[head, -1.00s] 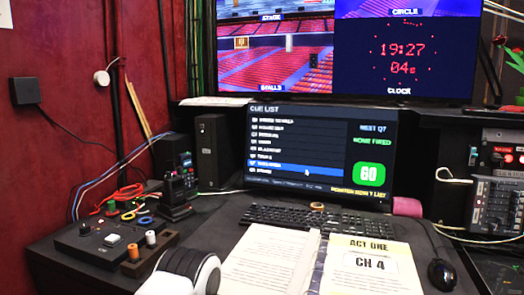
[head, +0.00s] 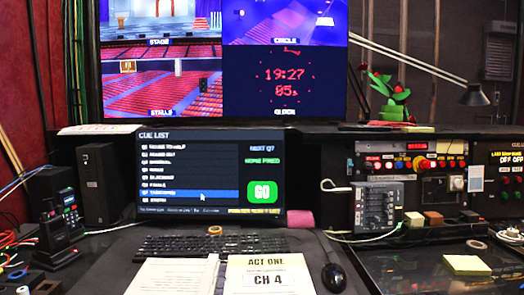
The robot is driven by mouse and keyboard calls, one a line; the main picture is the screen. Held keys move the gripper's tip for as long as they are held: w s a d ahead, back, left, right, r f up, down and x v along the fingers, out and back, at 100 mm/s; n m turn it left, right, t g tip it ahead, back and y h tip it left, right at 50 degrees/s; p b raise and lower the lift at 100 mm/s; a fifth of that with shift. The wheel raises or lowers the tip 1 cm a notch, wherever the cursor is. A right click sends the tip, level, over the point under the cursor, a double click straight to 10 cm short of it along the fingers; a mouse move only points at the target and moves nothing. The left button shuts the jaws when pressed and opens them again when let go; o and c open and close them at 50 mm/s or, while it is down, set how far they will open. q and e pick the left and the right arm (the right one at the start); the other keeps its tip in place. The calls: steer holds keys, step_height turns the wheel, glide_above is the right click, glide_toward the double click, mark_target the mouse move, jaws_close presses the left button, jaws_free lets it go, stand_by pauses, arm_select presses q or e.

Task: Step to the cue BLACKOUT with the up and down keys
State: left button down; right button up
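The cue list monitor (head: 210,172) stands behind the desk. Its blue highlighted row (head: 170,194) is near the list's bottom, its name too blurred to read surely. The row that appears to read BLACKOUT (head: 160,178) is two rows above it. The screen's right side shows NEXT Q7, NONE FIRED and a green GO square (head: 262,193). A black keyboard (head: 212,244) lies in front of the monitor; its individual keys cannot be made out. Neither of my grippers is in view.
Open script pages (head: 263,275) lie in front of the keyboard, with a black mouse (head: 333,277) to their right. A control panel (head: 378,207) and a yellow note pad (head: 466,265) are further right. A black speaker (head: 92,186) and handset (head: 54,230) stand left.

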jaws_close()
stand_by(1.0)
